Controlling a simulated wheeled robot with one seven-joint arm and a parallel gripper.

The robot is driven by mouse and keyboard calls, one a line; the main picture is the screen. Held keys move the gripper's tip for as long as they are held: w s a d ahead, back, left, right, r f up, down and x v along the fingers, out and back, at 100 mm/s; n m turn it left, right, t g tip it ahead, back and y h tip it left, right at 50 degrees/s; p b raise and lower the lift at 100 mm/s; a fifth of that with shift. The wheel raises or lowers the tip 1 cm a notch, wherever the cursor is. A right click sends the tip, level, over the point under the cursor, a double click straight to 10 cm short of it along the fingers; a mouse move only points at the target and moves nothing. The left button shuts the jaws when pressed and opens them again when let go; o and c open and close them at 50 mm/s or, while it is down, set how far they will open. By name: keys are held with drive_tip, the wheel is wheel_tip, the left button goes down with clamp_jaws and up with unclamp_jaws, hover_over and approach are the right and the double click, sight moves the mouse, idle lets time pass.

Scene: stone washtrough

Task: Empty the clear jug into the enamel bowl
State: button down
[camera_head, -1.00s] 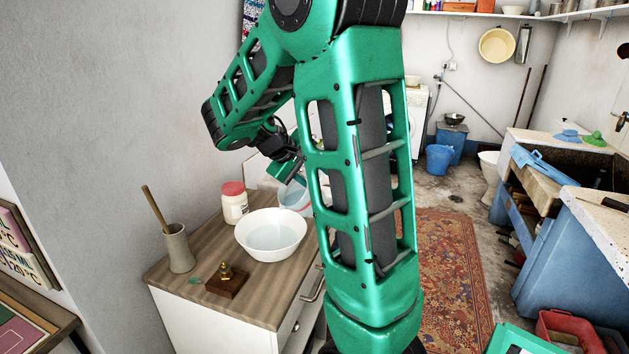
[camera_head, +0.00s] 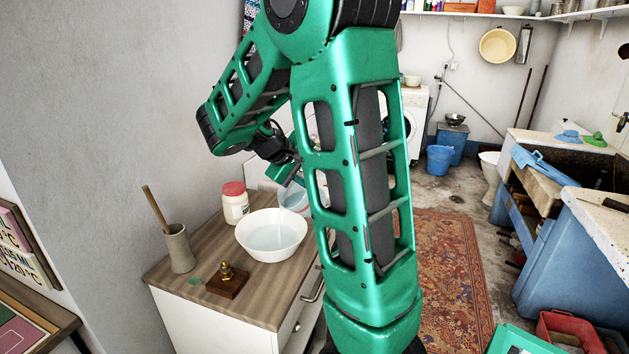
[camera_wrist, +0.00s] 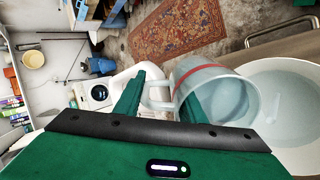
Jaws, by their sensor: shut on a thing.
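The clear jug (camera_head: 293,197) has a red band and is partly hidden behind my arm in the head view. It is tilted at the right rim of the white enamel bowl (camera_head: 250,240), and a thin pale stream runs from it into the bowl. Clear liquid lies in the bowl. In the wrist view the jug (camera_wrist: 208,90) holds some liquid, and its spout is over the bowl (camera_wrist: 300,148). My gripper (camera_wrist: 155,100) is shut on the jug at its handle side; the exact contact is partly hidden.
The bowl stands on a wooden-topped cabinet (camera_head: 215,275).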

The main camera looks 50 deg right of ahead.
sight(303, 178)
drive_tip(key=shift+a+r+h, duration=0.15)
drive_tip(key=shift+a+h, duration=0.1)
drive_tip(key=shift+h, duration=0.05)
drive_tip(key=shift+a, duration=0.2)
idle(0.9)
drive_tip(key=shift+w+a+r+h, duration=0.15)
drive_tip(key=shift+a+h, duration=0.1)
drive_tip(key=shift+h, duration=0.35)
idle(0.6)
drive_tip(key=shift+a, duration=0.2)
drive_tip(key=shift+a+r+h, duration=0.15)
drive_tip(key=shift+a+h, duration=0.05)
drive_tip(key=shift+h, duration=0.4)
drive_tip(key=shift+a, duration=0.15)
idle(0.7)
drive_tip(key=shift+a+h, duration=0.3)
drive_tip(key=shift+h, duration=0.2)
drive_tip(key=shift+a, duration=0.1)
idle(0.8)
